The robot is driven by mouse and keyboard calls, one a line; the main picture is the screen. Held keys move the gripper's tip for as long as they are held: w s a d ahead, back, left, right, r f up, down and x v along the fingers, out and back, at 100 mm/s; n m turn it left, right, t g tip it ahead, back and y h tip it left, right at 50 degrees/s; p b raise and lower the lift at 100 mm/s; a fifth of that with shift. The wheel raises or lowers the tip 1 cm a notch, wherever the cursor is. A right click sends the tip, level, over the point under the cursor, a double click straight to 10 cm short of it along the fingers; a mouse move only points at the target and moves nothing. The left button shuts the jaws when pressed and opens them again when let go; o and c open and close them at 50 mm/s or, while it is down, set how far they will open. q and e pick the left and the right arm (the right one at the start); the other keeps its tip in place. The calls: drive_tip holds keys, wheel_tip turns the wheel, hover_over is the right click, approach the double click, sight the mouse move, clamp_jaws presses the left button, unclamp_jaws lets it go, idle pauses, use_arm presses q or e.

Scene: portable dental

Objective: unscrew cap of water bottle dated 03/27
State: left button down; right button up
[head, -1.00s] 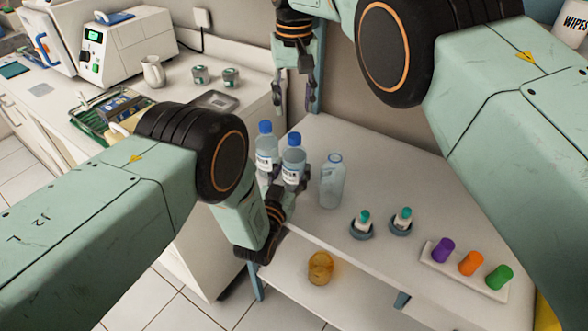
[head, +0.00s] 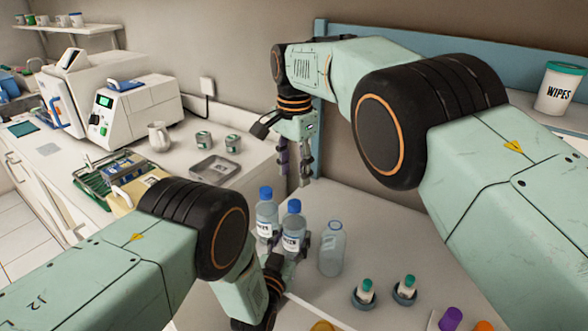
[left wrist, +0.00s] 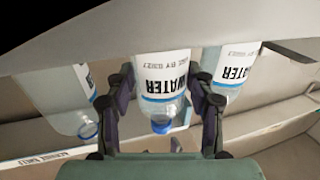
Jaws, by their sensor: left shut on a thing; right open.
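A water bottle with a blue cap and white label (head: 291,238) stands upright on the table. My left gripper (head: 290,250) is shut around its body. In the left wrist view, which is upside down, the held bottle (left wrist: 162,60) sits between the fingers (left wrist: 160,85); its date print is small and I cannot read it surely. A second blue-capped bottle (head: 266,215) stands just left of it, and shows at the right of the wrist view (left wrist: 235,70). My right gripper (head: 295,172) is open and empty, fingers down, above the caps.
Two small teal-capped vials (head: 366,290) (head: 405,287) sit in round holders at the right front. A purple piece (head: 451,319) is at the lower edge. A counter with a metal tray (head: 214,168) lies at the left. The tabletop behind the clear bottle is free.

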sight(294, 203)
drive_tip(key=m, duration=1.5)
drive_tip(key=shift+f, duration=0.1)
drive_tip(key=shift+m, duration=0.3)
drive_tip(key=shift+f, duration=3.95)
clamp_jaws()
